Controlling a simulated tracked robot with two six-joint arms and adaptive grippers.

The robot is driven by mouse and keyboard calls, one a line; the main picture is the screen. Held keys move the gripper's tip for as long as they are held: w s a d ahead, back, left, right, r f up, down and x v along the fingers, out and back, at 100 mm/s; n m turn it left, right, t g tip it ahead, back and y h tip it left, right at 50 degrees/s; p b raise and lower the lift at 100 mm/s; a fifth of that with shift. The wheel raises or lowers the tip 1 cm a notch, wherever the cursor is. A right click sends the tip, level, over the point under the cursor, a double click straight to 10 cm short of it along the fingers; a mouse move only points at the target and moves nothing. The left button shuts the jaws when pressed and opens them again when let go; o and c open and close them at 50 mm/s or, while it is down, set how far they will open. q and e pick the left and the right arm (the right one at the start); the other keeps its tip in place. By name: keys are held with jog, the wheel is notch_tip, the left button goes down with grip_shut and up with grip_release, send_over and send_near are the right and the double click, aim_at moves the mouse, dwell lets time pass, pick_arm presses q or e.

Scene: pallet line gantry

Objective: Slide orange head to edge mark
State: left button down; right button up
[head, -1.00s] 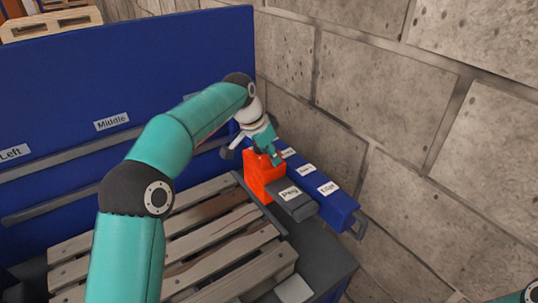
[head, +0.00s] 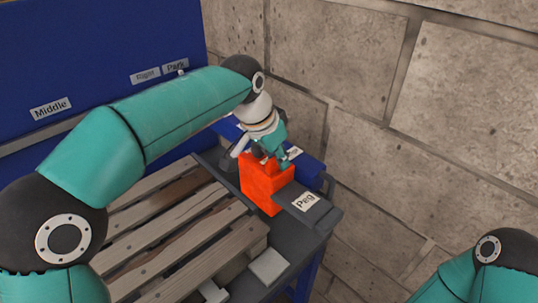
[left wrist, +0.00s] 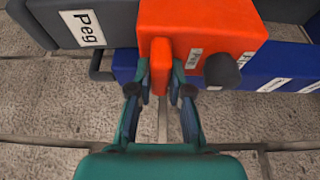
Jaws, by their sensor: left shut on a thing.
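The orange head (head: 265,187) sits on the dark grey rail (head: 325,214), left of the "Peg" label (head: 305,201). My left gripper (head: 272,160) reaches down to its top from the back left. In the left wrist view, the gripper fingers (left wrist: 160,78) are closed around an upright orange tab on the orange head (left wrist: 205,22). A blue beam (head: 308,172) with small white labels runs behind the head, partly hidden by it and the gripper. I cannot read which label is the edge mark. My right gripper is outside the frame.
A slatted wooden pallet (head: 180,215) lies left of the rail. A concrete block wall (head: 430,120) rises close on the right. A dark knob (left wrist: 222,70) shows beside the tab.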

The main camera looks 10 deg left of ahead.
pick_arm(q)
jog(key=shift+d, duration=0.2)
jog(key=c, duration=1.1)
grip_release()
jog(key=shift+s, duration=0.1)
jog(key=v, duration=1.2)
jog(key=shift+f, duration=0.1)
